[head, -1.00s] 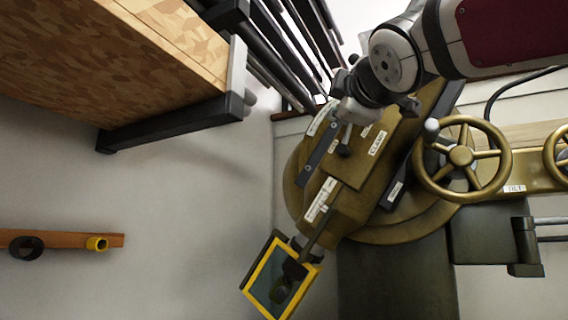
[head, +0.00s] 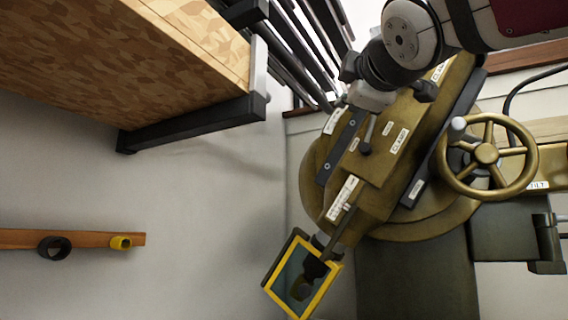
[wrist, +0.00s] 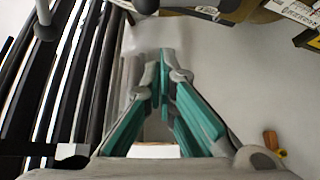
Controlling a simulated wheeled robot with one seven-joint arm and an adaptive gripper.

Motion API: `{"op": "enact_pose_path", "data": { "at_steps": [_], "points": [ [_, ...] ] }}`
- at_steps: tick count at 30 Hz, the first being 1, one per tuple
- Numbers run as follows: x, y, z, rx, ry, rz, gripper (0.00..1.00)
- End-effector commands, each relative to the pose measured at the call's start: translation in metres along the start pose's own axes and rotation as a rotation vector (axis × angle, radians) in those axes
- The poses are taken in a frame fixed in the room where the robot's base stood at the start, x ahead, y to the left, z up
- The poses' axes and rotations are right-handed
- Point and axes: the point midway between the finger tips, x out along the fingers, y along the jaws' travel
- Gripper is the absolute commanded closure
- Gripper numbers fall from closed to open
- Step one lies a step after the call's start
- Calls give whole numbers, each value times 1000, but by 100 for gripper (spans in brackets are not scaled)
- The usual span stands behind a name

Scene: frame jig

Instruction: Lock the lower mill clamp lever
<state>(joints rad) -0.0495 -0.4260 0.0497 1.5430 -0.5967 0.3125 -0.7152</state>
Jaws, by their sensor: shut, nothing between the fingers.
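The mill head is a bronze-coloured round plate with a raised block, tilted in the head view. A short clamp lever (head: 367,136) with a black knob stands on the block beside a "CLAMP" label (head: 400,141). A second dark rod (head: 344,228) lies lower, by the yellow-framed panel; I cannot tell which is the lower clamp lever. My gripper (head: 372,97) is just above the short lever in the head view, with its fingertips hard to make out. In the wrist view, my gripper (wrist: 165,58) is shut and empty, its teal-padded fingers meeting at the tips.
A bronze handwheel (head: 487,153) is right of the plate. A yellow-framed panel (head: 300,282) hangs below. Dark rack bars (head: 300,50) stand close behind and left, also in the wrist view (wrist: 62,90). A wood-patterned bench (head: 180,60) is upper left. Wall space lies between.

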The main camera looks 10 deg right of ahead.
Motion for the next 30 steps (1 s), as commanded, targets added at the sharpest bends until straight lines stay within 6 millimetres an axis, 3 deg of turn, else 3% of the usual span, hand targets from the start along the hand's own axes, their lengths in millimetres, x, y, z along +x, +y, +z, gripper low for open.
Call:
{"op": "enact_pose_path", "data": {
  "at_steps": [7, 14, 20, 24, 30],
  "points": [
    [-45, -3, -2, 0, 4, -2, 100],
    [-65, -4, -2, -1, 3, -7, 100],
    [-48, -21, -18, -21, -79, -112, 100],
    [-31, -33, -34, -43, -240, -187, 100],
    [-29, -20, -58, -26, -461, -120, 100]
  ]
}}
